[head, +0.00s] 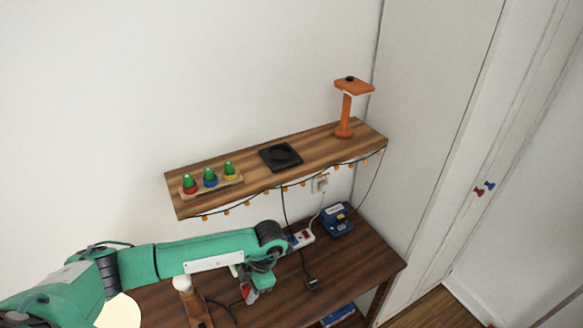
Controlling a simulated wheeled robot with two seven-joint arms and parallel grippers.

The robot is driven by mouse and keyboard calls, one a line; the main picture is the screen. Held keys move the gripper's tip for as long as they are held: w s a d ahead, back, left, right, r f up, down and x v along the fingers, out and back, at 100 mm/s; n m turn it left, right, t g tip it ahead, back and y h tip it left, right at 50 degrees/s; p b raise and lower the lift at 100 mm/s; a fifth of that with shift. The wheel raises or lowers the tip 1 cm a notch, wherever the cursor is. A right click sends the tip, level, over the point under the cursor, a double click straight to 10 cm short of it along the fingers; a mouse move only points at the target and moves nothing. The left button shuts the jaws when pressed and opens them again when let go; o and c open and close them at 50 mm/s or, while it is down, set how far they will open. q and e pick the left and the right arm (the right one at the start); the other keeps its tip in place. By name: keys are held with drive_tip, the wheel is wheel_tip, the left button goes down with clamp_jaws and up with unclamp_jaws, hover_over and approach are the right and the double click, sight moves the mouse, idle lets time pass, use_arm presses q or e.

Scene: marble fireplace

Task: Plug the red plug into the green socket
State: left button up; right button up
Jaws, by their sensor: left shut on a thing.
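My left arm reaches in from the left over the dark wooden table. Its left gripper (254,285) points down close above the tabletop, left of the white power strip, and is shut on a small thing. A red and white patch shows at the fingertips; it looks like the red plug (250,293), but it is small and mostly hidden. I cannot make out a green socket; the white power strip (301,239) is partly hidden behind my wrist. My right gripper is not in view.
A blue device (337,221) sits at the back right of the table (355,262). A small black block (312,284) on a cord lies near the front edge. Above, a wooden shelf (315,150) with hanging lights holds an orange lamp (346,105). A wall outlet (320,184) is behind.

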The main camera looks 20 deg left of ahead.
use_arm(q)
drive_tip(key=shift+w, duration=0.1)
drive_tip(key=shift+w+d+r+m+t+b, duration=0.2)
drive_tip(key=shift+w+m+b, duration=0.15)
drive_tip(key=shift+m, duration=0.2)
drive_tip(key=shift+w+d+r+m+t+b, duration=0.15)
drive_tip(key=shift+w+m+b, duration=0.1)
drive_tip(key=shift+m+b, duration=0.25)
drive_tip(key=w+d+r+m+t+h+b, duration=0.1)
drive_tip(key=r+m+b, duration=0.4)
drive_tip(key=m, duration=0.8)
drive_tip(key=w+d+r+m+t+h+b, duration=0.2)
drive_tip(key=w+d+r+m+t+b, duration=0.1)
drive_tip(key=m, duration=0.9)
drive_tip(key=shift+w+d+r+m+t+b, duration=0.15)
drive_tip(key=shift+d+r+m+t+b, duration=0.2)
drive_tip(key=shift+d+r+t+b, duration=0.85)
drive_tip(key=shift+a+r+t, duration=0.4)
drive_tip(key=shift+r+t, duration=0.05)
drive_tip(key=shift+r, duration=0.25)
